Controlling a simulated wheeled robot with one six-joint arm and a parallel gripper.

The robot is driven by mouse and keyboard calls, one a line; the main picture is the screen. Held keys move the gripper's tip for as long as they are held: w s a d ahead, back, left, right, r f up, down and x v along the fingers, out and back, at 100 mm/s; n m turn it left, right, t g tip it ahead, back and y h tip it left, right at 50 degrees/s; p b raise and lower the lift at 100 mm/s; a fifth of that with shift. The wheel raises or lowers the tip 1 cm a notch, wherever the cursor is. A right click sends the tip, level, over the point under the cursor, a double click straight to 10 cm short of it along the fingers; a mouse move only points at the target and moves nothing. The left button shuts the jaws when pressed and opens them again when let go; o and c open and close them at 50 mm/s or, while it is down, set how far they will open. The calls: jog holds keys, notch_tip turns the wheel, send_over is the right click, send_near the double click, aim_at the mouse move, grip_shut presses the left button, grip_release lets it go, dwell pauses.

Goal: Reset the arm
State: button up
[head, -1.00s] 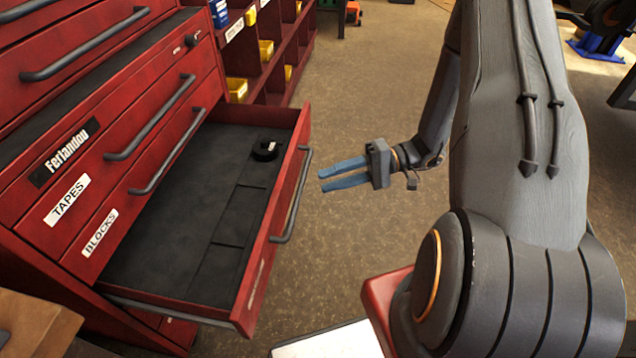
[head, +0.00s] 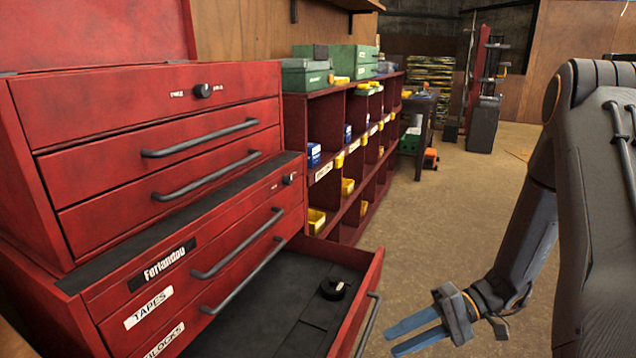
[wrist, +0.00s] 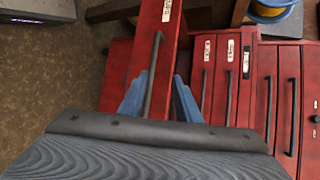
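My gripper (head: 416,334) shows at the lower right of the head view, its two blue fingers apart with nothing between them. It is to the right of the open drawer (head: 372,292) of the red tool cabinet, clear of its handle. In the wrist view my gripper (wrist: 160,92) has its blue fingers spread, with the drawer handle (wrist: 153,75) seen beyond and between them. They do not appear to touch it.
The open drawer holds a small black roll (head: 333,288). Red shelving (head: 327,125) with yellow and blue bins stands behind the cabinet. A dark cabinet (head: 484,125) is farther back. The floor (head: 440,200) right of the shelving is clear.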

jog(key=s+r+t+h+p, duration=0.1)
jog(key=s+r+h+p, duration=0.3)
jog(key=r, duration=0.6)
jog(key=s+r+n+t+h+p, duration=0.1)
jog(key=s+r+h+p, duration=0.3)
jog(key=r+h, duration=0.5)
jog(key=s+r, duration=0.1)
jog(key=s, duration=0.1)
jog(key=shift+s+r, duration=0.25)
jog(key=shift+s, duration=0.05)
